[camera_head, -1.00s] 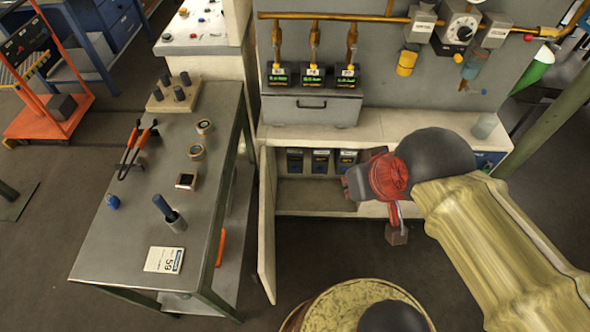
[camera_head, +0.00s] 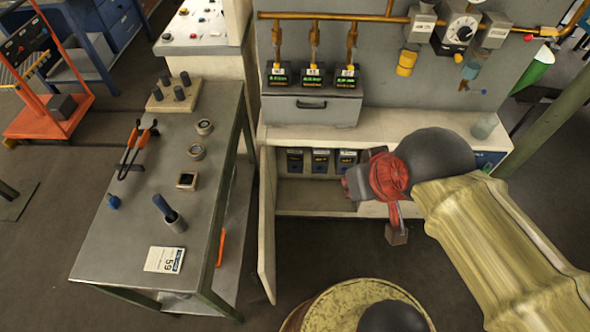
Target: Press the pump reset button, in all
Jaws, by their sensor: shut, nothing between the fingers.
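Several small buttons, red and dark among them, sit on a white-topped control panel (camera_head: 190,44) at the back left. They are too small to read, so I cannot tell which one is the pump reset button. My gripper (camera_head: 353,186) is at the dark end of my arm, right of centre, in front of the open low cabinet. It is shut and empty, well away from the control panel. Its fingertips are hard to make out beside the red wrist part.
A grey workbench (camera_head: 140,215) on the left carries pegs, rings, pliers and a card. An open cabinet door (camera_head: 267,225) stands between bench and arm. Several dark boxes with green displays (camera_head: 312,76) sit below the copper pipe (camera_head: 340,17). Floor is clear beyond the door.

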